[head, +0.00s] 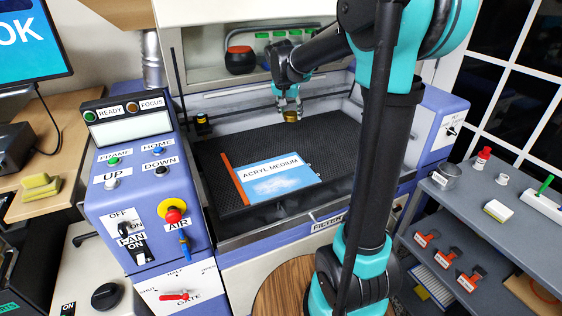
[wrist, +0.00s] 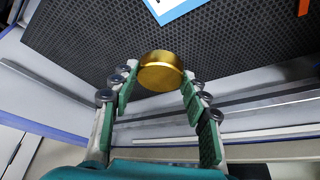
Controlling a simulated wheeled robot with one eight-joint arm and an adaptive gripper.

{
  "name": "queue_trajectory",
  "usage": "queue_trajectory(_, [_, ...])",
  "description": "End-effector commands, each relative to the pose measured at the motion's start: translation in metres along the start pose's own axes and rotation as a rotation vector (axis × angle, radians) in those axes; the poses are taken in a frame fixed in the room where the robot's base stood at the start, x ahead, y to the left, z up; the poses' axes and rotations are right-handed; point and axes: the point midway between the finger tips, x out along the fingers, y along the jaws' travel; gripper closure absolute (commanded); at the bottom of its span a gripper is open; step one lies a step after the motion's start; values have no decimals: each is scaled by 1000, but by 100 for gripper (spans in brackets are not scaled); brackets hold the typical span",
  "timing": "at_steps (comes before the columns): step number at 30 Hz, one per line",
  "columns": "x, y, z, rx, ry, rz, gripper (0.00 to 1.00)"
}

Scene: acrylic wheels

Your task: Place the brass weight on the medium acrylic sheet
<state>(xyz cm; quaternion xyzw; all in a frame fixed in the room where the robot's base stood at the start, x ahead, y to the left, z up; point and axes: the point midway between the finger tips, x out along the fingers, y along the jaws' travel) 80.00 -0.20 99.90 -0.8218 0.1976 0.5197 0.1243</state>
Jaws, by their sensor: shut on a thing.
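My gripper (head: 289,108) hangs above the back part of the black honeycomb bed, behind the sheet. It is shut on the brass weight (head: 291,116), a short gold cylinder. In the wrist view the brass weight (wrist: 161,72) sits between the green-padded fingertips of my gripper (wrist: 160,84). The medium acrylic sheet (head: 268,188), blue and white and labelled ACRYL MEDIUM, lies flat on the bed, in front of and left of the weight. Only a corner of the sheet (wrist: 168,8) shows at the top of the wrist view.
The honeycomb bed (head: 335,140) is mostly clear. An orange strip (head: 234,180) lies along the sheet's left edge. The control panel (head: 140,170) stands left of the bed. A grey shelf (head: 480,215) with small items stands at the right. A dark red-topped round object (head: 240,60) sits behind.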

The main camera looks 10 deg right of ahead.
Motion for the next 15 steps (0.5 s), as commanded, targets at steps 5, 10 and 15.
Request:
queue_trajectory(5, [38,0,18,0,0,0,100])
queue_trajectory(10, [74,0,35,0,0,0,100])
queue_trajectory(15, [109,0,51,0,0,0,100])
